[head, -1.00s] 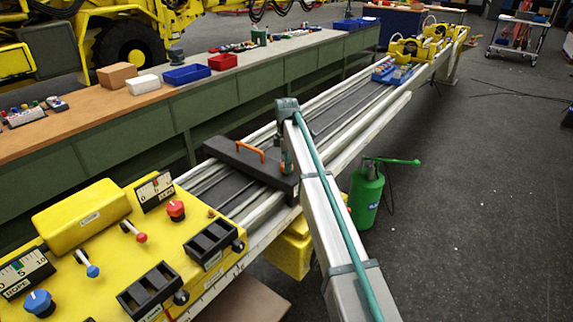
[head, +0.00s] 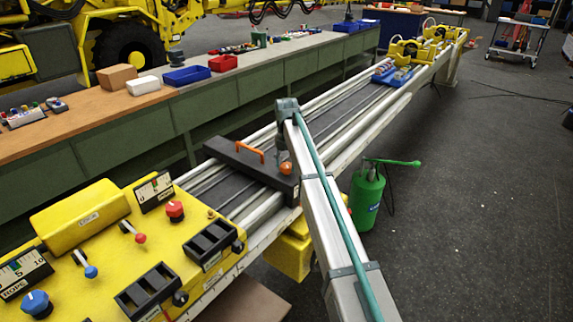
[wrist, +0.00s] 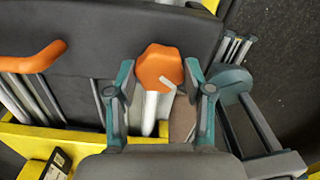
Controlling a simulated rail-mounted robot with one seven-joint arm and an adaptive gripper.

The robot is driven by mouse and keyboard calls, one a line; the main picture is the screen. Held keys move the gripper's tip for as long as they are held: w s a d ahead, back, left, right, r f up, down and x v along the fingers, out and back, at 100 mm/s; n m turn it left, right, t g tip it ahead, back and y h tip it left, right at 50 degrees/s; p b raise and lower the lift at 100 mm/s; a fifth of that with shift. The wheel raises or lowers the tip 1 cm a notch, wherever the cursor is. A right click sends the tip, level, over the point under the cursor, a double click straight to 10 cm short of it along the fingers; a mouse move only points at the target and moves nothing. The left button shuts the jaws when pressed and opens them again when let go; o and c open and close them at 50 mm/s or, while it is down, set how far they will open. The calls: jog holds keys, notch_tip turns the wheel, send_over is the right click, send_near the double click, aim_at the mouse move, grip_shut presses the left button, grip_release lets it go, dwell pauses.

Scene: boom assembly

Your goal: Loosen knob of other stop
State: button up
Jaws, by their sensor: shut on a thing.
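The stop is a dark block (head: 228,158) lying across the rails in the head view, with an orange bar handle (head: 250,151) on top. Its orange knob (head: 286,168) is at the right end, beside my arm. In the wrist view the faceted orange knob (wrist: 157,66) has a pale mark on its lower right side and a light shaft below it. My gripper (wrist: 160,76) has one teal finger on each side of the knob and is shut on it. In the head view my arm hides most of the gripper.
A yellow control panel (head: 95,255) with levers and dials stands at the near left. A green bench (head: 200,105) with trays runs behind the rails. A green canister (head: 367,200) stands on the floor to the right. The rails beyond the stop are mostly clear.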

aim_at(286, 165)
jog(key=shift+n, duration=1.1)
jog(key=o, duration=1.2)
jog(key=shift+r, duration=0.1)
notch_tip(286, 165, up, 12)
jog(key=shift+f, duration=0.1)
